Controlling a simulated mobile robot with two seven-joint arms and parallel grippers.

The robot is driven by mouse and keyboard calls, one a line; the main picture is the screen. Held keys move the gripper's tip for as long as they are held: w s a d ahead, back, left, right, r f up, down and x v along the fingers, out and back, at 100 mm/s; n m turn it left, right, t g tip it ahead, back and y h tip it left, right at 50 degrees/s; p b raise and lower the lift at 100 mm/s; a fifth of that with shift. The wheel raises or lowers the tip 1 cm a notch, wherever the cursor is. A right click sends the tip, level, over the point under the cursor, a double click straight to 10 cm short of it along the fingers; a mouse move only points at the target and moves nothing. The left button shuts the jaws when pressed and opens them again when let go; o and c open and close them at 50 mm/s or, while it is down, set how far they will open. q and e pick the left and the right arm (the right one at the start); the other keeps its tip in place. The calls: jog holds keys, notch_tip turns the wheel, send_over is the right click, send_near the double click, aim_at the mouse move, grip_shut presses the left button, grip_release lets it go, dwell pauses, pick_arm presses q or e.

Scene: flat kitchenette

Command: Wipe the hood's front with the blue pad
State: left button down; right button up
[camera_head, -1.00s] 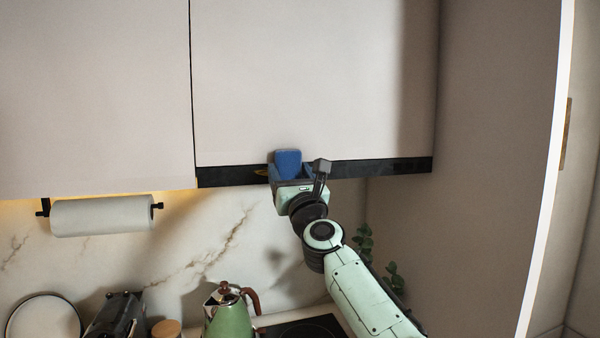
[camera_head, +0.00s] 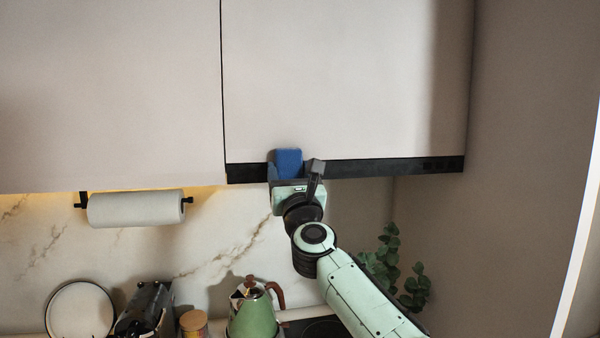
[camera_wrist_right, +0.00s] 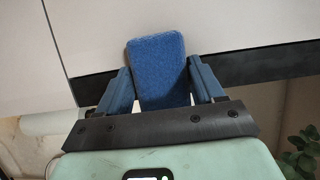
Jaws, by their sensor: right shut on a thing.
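The blue pad (camera_head: 289,162) is upright between the fingers of my right gripper (camera_head: 291,174), which is shut on it. In the right wrist view the pad (camera_wrist_right: 158,72) stands up between the two fingers. The hood's front (camera_head: 390,167) is a thin black strip under the right-hand cabinet. The pad and gripper are in front of its left part and cover a piece of it. I cannot tell whether the pad touches the strip. No stain shows on the uncovered strip. My left gripper is out of view.
White cabinet doors (camera_head: 340,80) rise above the strip. A paper towel roll (camera_head: 136,208) hangs to the left. Below are a green kettle (camera_head: 253,315), a toaster (camera_head: 147,308), a jar (camera_head: 193,323) and a round plate (camera_head: 80,312). A plant (camera_head: 390,265) stands right of my arm.

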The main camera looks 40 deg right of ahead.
jog(key=shift+w+a, duration=0.4)
jog(key=shift+a, duration=0.15)
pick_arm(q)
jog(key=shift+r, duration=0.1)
pick_arm(e)
jog(key=shift+f, duration=0.1)
jog(key=shift+s+a, duration=0.3)
jog(key=shift+s, duration=0.05)
jog(key=s, duration=0.1)
jog(key=s+a+b, duration=0.1)
jog(key=s, duration=0.1)
jog(key=shift+s+a, duration=0.2)
jog(key=shift+a, duration=0.2)
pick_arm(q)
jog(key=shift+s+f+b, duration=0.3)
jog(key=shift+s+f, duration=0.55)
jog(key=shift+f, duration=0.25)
pick_arm(e)
jog(key=shift+s+a, duration=0.35)
jog(key=shift+s, duration=0.15)
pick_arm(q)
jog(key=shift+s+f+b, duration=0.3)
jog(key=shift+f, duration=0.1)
pick_arm(e)
jog(key=s, duration=0.1)
jog(key=s+a, duration=0.1)
jog(key=shift+s+a, duration=0.25)
jog(key=shift+s, duration=0.05)
